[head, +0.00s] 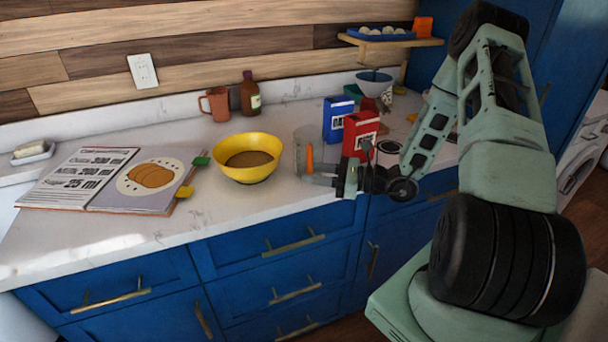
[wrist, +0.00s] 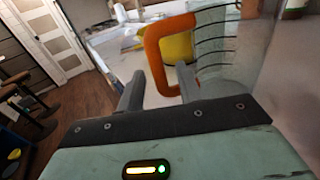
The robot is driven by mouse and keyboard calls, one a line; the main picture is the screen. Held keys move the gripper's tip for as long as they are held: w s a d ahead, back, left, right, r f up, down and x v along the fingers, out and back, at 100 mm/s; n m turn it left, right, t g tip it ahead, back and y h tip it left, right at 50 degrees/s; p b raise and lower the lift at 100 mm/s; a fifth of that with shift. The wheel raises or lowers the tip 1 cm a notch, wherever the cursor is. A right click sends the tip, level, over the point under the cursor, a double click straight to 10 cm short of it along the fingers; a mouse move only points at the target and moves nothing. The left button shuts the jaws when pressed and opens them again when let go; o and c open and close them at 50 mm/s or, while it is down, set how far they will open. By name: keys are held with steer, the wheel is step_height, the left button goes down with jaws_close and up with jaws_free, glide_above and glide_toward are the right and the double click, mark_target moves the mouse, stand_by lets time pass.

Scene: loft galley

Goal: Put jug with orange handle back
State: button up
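The jug (head: 300,145) is clear and stands upright on the counter, right of the yellow bowl. Its orange handle (head: 310,158) faces the front edge and my gripper. In the wrist view the clear jug wall with dark measuring lines (wrist: 218,45) and the orange handle (wrist: 154,58) are close ahead. My gripper (head: 318,174) is low over the counter at the handle. In the wrist view my gripper's fingers (wrist: 160,90) are apart, with the lower handle between or just beyond them. I cannot tell whether either finger touches it.
The yellow bowl (head: 247,172) stands left of the jug. A blue box (head: 336,118), a red box (head: 360,133) and a can (head: 388,152) crowd its right. A wall shelf (head: 392,41) holds a blue tray.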

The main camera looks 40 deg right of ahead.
steer(key=b+v, duration=0.2)
steer(key=v, duration=0.6)
steer(key=s+a+r+n+g+y, duration=0.1)
steer(key=a+r+n+g+y, duration=0.2)
steer(key=a+n+g, duration=0.8)
steer(key=s+a+r+n+g+h, duration=0.1)
steer(key=s+a+r+n+h, duration=0.1)
steer(key=s+a+n+h, duration=0.5)
steer(key=s+a+r+n+g+h, duration=0.1)
steer(key=s+a+r+n+h, duration=0.2)
steer(key=s+a+n+h, duration=0.4)
steer(key=shift+s+a+r+n+g, duration=0.35)
steer(key=shift+s+a+n, duration=1)
steer(key=shift+a+n, duration=3.45)
steer(key=shift+d+f+n, duration=0.1)
steer(key=shift+d+n, duration=0.4)
steer(key=shift+d, duration=0.15)
